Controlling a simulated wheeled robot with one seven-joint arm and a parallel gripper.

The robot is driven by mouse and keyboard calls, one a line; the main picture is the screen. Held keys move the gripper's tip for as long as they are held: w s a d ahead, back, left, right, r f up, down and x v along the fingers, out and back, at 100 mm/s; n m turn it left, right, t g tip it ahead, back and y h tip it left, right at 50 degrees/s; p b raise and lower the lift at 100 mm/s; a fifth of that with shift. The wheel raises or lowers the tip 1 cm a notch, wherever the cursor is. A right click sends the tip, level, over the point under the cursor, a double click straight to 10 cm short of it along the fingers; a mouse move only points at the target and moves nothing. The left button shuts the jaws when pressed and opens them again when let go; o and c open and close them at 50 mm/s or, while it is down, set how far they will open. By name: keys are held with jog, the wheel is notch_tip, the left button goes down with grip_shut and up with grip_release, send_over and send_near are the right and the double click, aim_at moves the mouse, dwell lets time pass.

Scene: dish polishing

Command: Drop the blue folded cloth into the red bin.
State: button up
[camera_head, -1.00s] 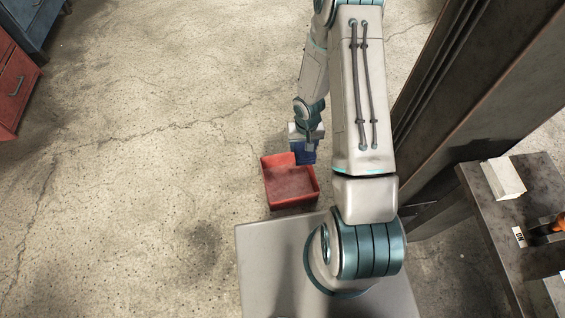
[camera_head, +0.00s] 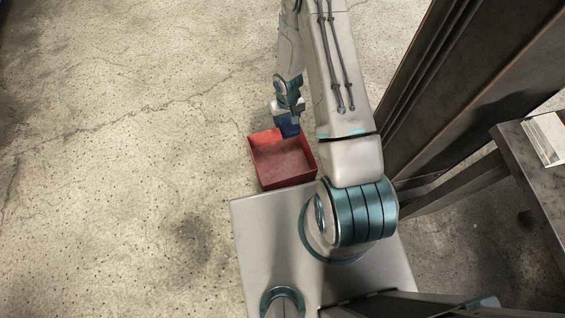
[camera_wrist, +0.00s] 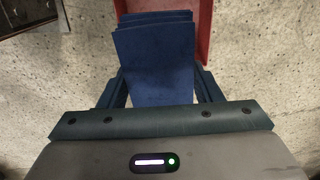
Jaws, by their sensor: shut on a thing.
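The blue folded cloth (camera_wrist: 155,60) hangs between the fingers of my gripper (camera_wrist: 160,92) in the wrist view. It shows as a small dark blue patch (camera_head: 288,126) in the head view. My gripper (camera_head: 287,114) is shut on the cloth, at the far edge of the red bin. The red bin (camera_head: 266,172) is open-topped and stands just in front of my base. In the wrist view a red wall of the bin (camera_wrist: 204,30) shows beside and beyond the cloth. The cloth hides part of that wall. I cannot tell how high the cloth is above the rim.
A dark metal column (camera_head: 450,90) stands close to the right of my arm. A dark table (camera_head: 535,170) with a pale block (camera_head: 546,136) on it is at the right edge. The concrete floor (camera_head: 120,170) to the left is clear.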

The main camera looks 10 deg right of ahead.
notch_tip(320, 180, down, 28)
jog(key=w+n+b, duration=0.1)
jog(key=w+b, duration=0.1)
jog(key=b, duration=1.5)
jog(key=shift+w+r+b, duration=0.15)
jog(key=shift+r+b, duration=0.1)
jog(key=shift+b, duration=0.05)
jog(key=o, duration=1)
jog(key=shift+o, duration=0.2)
notch_tip(320, 180, up, 14)
jog(key=p, duration=0.5)
